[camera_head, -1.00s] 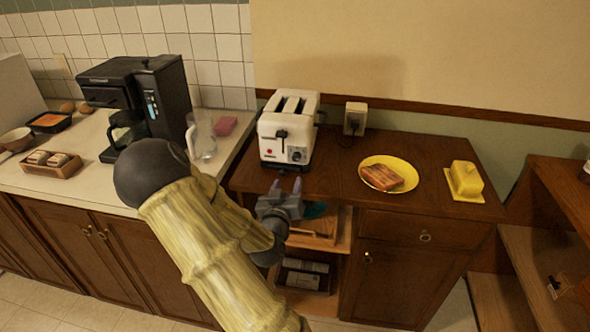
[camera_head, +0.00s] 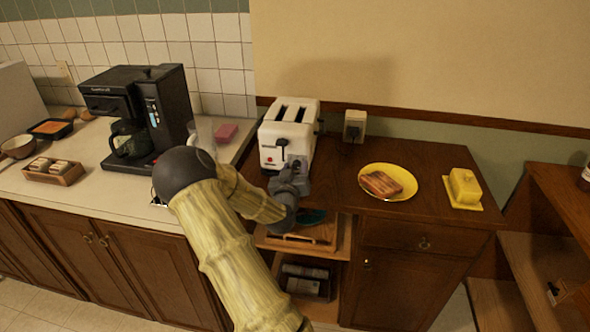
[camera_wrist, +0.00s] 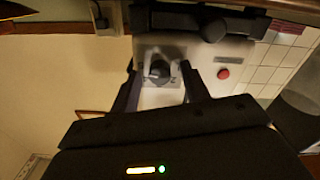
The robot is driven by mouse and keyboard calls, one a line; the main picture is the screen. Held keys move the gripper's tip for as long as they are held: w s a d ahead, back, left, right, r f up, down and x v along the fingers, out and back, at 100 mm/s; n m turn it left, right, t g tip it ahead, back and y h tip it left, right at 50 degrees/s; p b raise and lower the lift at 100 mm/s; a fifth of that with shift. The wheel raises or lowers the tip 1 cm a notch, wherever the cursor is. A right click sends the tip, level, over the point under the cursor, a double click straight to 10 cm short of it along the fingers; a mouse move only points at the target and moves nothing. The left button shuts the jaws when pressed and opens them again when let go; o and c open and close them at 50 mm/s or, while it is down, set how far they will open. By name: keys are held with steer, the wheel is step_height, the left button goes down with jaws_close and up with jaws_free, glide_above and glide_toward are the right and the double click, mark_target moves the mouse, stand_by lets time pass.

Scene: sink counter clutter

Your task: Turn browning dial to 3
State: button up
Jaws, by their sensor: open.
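The white toaster (camera_head: 273,142) stands on the dark wooden cabinet top (camera_head: 345,180), its front facing my arm. Its browning dial is hidden behind my gripper in the head view. In the wrist view the dark round dial (camera_wrist: 158,72) shows on the toaster front, with a red button (camera_wrist: 223,74) to its right. My gripper (camera_wrist: 160,92) is open, one finger on each side of the dial, and I cannot tell whether either finger touches it. In the head view my gripper (camera_head: 292,170) is close to the toaster's front. The dial's setting is too small to read.
An outlet with a plug (camera_head: 354,125) is behind the toaster.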

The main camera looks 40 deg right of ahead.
steer(key=c, duration=1)
steer(key=shift+n, duration=0.4)
steer(key=n, duration=0.3)
steer(key=shift+b, duration=0.3)
steer(key=n, duration=0.5)
steer(key=shift+n, duration=0.4)
steer(key=n, duration=1)
steer(key=shift+f, duration=0.1)
